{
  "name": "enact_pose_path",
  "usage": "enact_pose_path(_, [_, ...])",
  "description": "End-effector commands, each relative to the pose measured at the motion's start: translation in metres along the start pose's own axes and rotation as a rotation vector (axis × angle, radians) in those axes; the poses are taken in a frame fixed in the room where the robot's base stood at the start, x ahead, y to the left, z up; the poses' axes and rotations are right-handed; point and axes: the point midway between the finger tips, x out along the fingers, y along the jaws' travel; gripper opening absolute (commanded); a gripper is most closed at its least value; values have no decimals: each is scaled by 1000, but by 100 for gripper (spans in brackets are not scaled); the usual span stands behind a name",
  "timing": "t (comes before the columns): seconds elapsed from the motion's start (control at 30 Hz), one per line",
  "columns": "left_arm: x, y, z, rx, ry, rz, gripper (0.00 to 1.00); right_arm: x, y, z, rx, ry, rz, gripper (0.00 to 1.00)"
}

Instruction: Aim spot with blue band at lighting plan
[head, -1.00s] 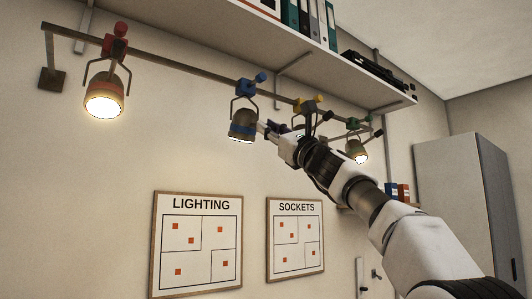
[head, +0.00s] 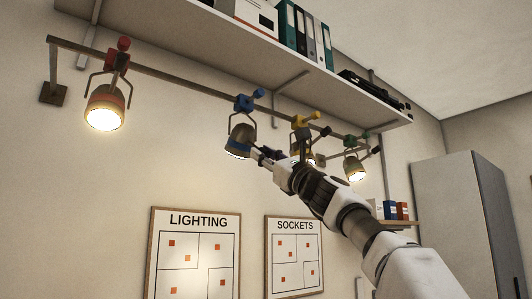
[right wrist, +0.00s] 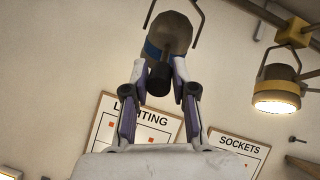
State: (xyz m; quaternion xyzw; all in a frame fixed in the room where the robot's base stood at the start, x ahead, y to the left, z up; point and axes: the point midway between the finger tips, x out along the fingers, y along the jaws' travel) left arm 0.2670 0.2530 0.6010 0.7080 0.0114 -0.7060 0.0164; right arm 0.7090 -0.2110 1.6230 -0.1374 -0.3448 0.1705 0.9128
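The spot with the blue band (head: 239,141) hangs from the rail by a blue clamp (head: 244,103). It is tilted, with its front towards the lower left, and its lens is hardly visible. In the right wrist view its blue band (right wrist: 152,50) and a dark rear handle (right wrist: 158,78) show. My right gripper (head: 262,155) is at the back of this spot. Its two fingers (right wrist: 160,72) close around the handle from both sides. The lighting plan (head: 194,252) is on the wall below, with a brighter patch on its lower part. My left gripper is not in view.
A lit red-banded spot (head: 105,108) hangs at the left. A yellow-clamped spot (right wrist: 277,90) and a green-clamped spot (head: 354,166) hang to the right, close to my right arm. A shelf (head: 200,30) is above the rail. The sockets plan (head: 294,255) is beside the lighting plan.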

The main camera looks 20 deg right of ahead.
Motion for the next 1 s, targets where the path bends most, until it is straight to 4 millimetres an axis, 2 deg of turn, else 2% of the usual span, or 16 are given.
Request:
enact_pose_path(0.37, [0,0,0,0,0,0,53,0,0,1,0,-1,0,46])
enact_pose_path(0.57, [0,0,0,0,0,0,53,-7,-1,1,3,3,7,46])
enact_pose_path(0.77, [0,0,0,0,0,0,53,-28,-1,1,5,1,1,46])
enact_pose_path(1.0, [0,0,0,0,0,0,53,-71,-2,0,4,1,-3,46])
